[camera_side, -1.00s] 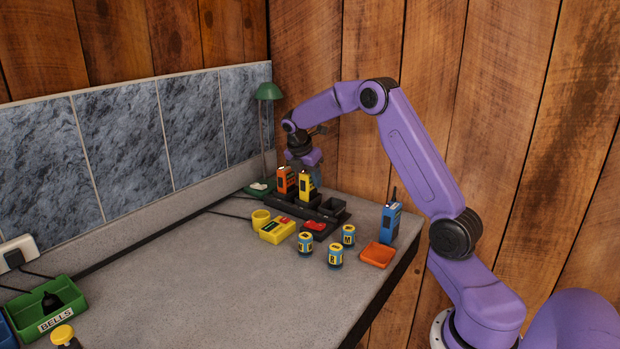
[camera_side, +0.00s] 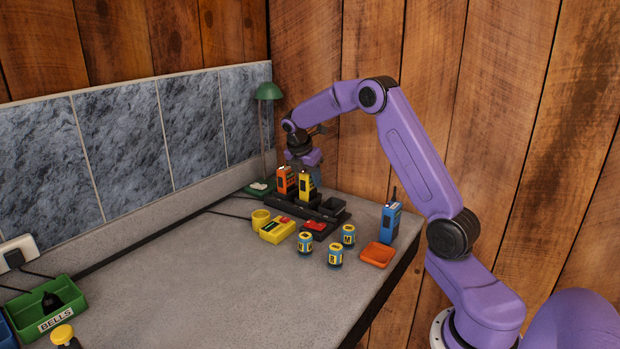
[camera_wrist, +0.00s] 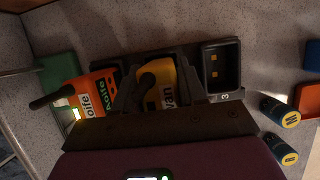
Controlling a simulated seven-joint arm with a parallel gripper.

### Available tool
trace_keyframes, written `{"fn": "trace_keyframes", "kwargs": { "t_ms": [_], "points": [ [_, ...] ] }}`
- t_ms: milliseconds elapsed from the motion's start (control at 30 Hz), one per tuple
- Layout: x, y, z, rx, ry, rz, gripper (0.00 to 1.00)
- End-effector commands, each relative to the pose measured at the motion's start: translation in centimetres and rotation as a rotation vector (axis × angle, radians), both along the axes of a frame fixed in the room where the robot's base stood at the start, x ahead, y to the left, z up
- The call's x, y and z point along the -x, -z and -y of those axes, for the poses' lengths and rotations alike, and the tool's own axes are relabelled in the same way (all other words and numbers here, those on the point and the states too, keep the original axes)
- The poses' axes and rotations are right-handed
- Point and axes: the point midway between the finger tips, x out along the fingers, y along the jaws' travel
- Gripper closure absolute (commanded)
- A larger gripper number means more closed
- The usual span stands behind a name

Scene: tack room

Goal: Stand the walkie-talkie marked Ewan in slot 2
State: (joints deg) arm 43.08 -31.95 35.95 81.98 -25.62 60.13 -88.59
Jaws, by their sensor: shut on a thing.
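The yellow walkie-talkie (camera_side: 306,187) is upright at the middle slot of the black charger rack (camera_side: 328,217). In the wrist view its label (camera_wrist: 167,97) reads "wan", the first letter covered. My gripper (camera_side: 304,166) is above the rack and shut on this walkie-talkie; it also shows in the wrist view (camera_wrist: 155,95). An orange walkie-talkie (camera_side: 285,180) marked Aoife (camera_wrist: 100,90) stands in the slot beside it. Slot 3 (camera_wrist: 221,67) is empty. Whether the yellow one's base is fully seated is hidden.
A blue walkie-talkie (camera_side: 390,223) stands at the right edge near an orange tray (camera_side: 377,255). A green lamp (camera_side: 268,92) is behind.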

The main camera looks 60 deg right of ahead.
Motion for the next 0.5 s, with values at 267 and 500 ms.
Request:
{"fn": "trace_keyframes", "kwargs": {
  "t_ms": [267,500],
  "points": [
    [-0.04,0.39,0.0,0.001,0.0,0.001,0.97],
    [-0.05,0.79,-0.01,0.001,0.001,0.001,0.97]
  ]
}}
